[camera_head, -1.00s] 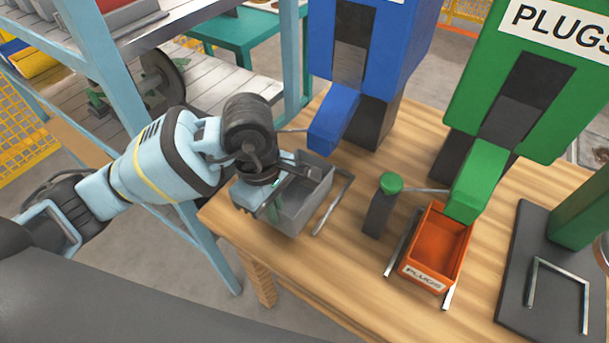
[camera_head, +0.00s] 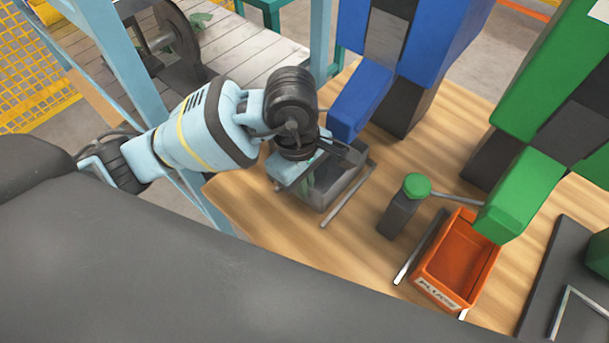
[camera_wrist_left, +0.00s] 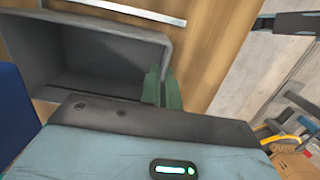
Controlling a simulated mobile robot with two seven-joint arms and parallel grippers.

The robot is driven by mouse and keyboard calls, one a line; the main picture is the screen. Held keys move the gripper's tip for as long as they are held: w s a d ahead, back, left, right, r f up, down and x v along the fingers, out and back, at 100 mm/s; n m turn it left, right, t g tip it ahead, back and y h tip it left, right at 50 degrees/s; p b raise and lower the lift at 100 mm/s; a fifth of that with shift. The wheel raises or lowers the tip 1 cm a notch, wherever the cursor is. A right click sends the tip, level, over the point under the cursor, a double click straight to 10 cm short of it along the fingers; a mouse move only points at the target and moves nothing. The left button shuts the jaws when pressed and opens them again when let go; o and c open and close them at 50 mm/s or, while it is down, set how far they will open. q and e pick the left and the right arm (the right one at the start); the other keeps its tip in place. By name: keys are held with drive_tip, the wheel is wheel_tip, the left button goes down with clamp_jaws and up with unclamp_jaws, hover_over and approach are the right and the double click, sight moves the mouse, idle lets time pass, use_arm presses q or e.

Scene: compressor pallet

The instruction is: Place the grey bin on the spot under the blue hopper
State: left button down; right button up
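The grey bin (camera_head: 333,190) is at the wooden table's left side, just in front of the blue hopper's chute (camera_head: 360,100). A thin metal rail (camera_head: 348,197) runs along its right side. My left gripper (camera_head: 309,182) is at the bin's near left side. In the left wrist view its green fingers (camera_wrist_left: 161,90) straddle the wall of the bin (camera_wrist_left: 95,50) and look shut on it. Whether the bin rests fully on the table cannot be told. My right gripper is not in view.
An orange bin (camera_head: 458,262) sits between rails under the green hopper chute (camera_head: 515,195). A post with a green button (camera_head: 417,186) stands between the two bins. A light blue rack post (camera_head: 130,75) is close left of my arm. Bare table (camera_head: 270,225) lies in front.

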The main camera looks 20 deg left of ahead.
use_arm(q)
drive_tip(key=shift+s+r, duration=0.1)
drive_tip(key=shift+r, duration=0.1)
drive_tip(key=shift+d+f, duration=0.1)
drive_tip(key=shift+f, duration=0.1)
drive_tip(key=c, duration=1.6)
unclamp_jaws()
drive_tip(key=shift+c, duration=0.2)
wheel_tip(320, 180, up, 12)
drive_tip(key=a, duration=0.1)
drive_tip(key=shift+w+a+p, duration=0.25)
drive_tip(key=shift+p, duration=0.2)
drive_tip(key=shift+r, duration=0.1)
